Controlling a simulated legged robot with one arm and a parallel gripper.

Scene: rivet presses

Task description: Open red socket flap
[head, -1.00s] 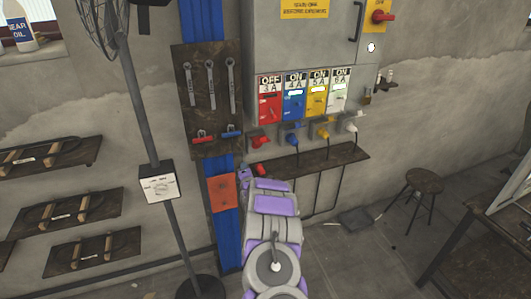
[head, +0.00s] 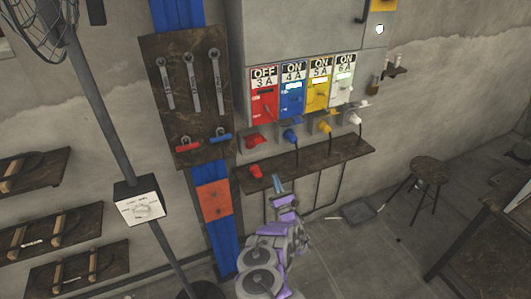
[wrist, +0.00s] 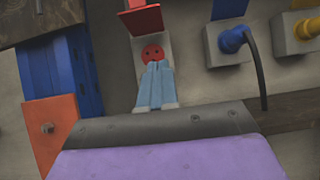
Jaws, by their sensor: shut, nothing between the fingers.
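The red socket's flap (head: 257,140) is under the red OFF 3 A panel (head: 264,103). In the wrist view the flap (wrist: 142,20) stands raised above the red round socket face (wrist: 152,52), whose small dark holes show. My gripper (wrist: 154,70) is shut and empty, its pale blue fingertips just below the socket face and overlapping its lower edge in the picture. I cannot tell whether they touch it. In the head view my gripper (head: 276,183) is low, in front of the shelf.
A loose red plug (head: 256,170) lies on the wooden shelf (head: 315,160). Blue (head: 291,135), yellow (head: 325,125) and white (head: 355,118) plugs sit in the sockets to the right, with hanging cables. A fan pole (head: 95,105) stands at the left and a stool (head: 431,172) at the right.

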